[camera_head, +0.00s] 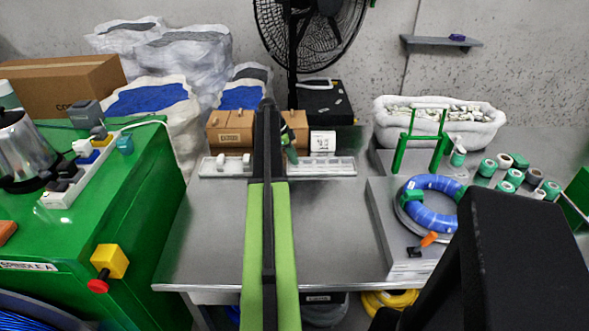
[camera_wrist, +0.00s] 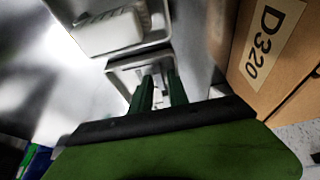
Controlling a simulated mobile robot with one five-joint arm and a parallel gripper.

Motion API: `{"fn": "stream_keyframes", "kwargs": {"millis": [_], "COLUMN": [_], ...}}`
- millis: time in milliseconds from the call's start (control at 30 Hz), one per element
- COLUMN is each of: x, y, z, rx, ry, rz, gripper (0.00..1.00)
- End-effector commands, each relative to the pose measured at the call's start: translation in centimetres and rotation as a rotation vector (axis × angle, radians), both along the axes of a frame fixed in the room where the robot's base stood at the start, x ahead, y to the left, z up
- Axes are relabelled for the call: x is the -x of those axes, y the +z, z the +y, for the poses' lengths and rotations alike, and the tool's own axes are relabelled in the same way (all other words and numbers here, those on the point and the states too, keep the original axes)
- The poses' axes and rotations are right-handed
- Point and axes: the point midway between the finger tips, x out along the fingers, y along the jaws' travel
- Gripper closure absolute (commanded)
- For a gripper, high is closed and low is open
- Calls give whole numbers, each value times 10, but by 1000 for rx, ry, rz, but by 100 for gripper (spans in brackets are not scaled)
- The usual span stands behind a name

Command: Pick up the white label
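A white label (camera_head: 322,141) with dark print stands upright behind the right metal tray, beside the cardboard boxes. I cannot tell whether it is a loose piece or fixed to something behind it. My gripper (camera_head: 290,150) is low over the trays, just left of this label, with dark green fingers pointing down. In the wrist view my gripper (camera_wrist: 160,88) has its two fingers a little apart over a tray compartment. I make out nothing held between them. The fingertips are dark and partly blurred.
Metal trays (camera_head: 345,167) with white pieces lie at the table's back. Cardboard boxes (camera_head: 231,127) stand close behind; one bears a D320 sticker (camera_wrist: 269,40) in the wrist view. A blue cable coil (camera_head: 432,218) and a green stand (camera_head: 398,157) are at right. The front middle table (camera_head: 335,235) is clear.

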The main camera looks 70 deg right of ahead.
Motion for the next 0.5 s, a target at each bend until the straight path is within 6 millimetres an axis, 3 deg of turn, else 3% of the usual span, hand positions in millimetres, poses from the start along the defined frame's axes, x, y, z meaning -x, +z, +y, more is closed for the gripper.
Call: {"fn": "stream_keyframes", "kwargs": {"millis": [67,233,500], "x": [0,-1,-1], "y": [2,2,2], "z": [0,0,1], "rx": [0,0,0], "ry": [0,1,1], "rz": [0,0,0], "gripper": [79,100,100]}}
